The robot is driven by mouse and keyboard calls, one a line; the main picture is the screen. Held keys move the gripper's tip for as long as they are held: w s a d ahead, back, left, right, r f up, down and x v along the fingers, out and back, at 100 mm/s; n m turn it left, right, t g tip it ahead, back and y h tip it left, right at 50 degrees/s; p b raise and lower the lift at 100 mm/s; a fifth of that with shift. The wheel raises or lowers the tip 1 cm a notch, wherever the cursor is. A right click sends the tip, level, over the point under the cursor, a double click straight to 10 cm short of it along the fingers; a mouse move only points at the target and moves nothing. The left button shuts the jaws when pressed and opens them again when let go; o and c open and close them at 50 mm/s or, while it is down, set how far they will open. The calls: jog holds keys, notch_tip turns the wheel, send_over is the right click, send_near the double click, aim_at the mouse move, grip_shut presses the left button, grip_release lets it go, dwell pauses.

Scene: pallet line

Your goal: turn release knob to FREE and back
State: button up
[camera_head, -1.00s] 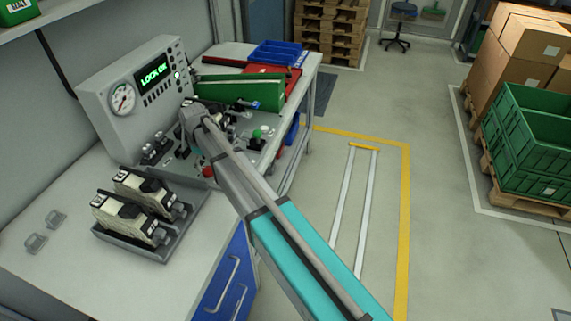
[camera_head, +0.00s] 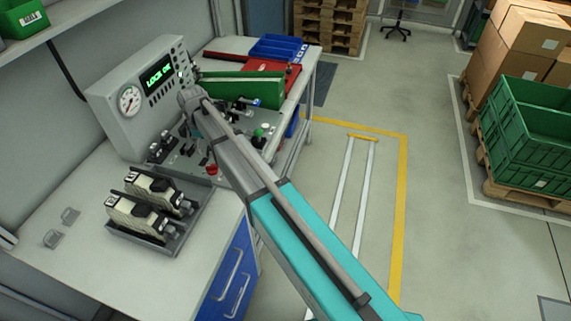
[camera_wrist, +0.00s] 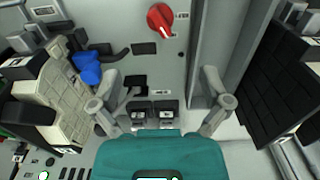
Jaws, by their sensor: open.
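A round red knob (camera_wrist: 160,20) with a white pointer mark sits on a grey panel (camera_wrist: 146,70) at the top of the wrist view. The pointer slants down and to the right; the labels beside the knob are too small to read. My gripper (camera_wrist: 158,82) is open and empty, its two fingers spread wide below the knob in the picture and apart from it. In the head view my arm hides the gripper and part of the fixture plate. The display (camera_head: 159,75) on the grey console (camera_head: 112,92) reads LOCK OK in green.
A cream module with a blue part (camera_wrist: 88,68) lies left of the fingers, and a dark panel (camera_wrist: 268,85) stands to the right. In the head view, a tray (camera_head: 165,247) with two cream devices sits near the fixture. A green sloped part (camera_head: 235,88) lies behind my wrist.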

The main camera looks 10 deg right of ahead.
jog(key=s+d+f+m+b, duration=0.1)
jog(key=s+d+m, duration=0.3)
jog(key=s+d, duration=0.3)
jog(key=s+d+f+m+b, duration=0.1)
jog(key=s+d+m, duration=0.4)
jog(key=d, duration=1.3)
jog(key=shift+s+d+b, duration=0.25)
jog(key=shift+s+b, duration=0.05)
jog(key=shift+s, duration=0.65)
jog(key=s+d+m, duration=0.3)
jog(key=s+d, duration=0.3)
jog(key=s, duration=0.1)
jog(key=shift+d+m, duration=0.15)
jog(key=shift+m, duration=0.15)
jog(key=shift+w+r, duration=0.1)
jog(key=shift+w, duration=0.05)
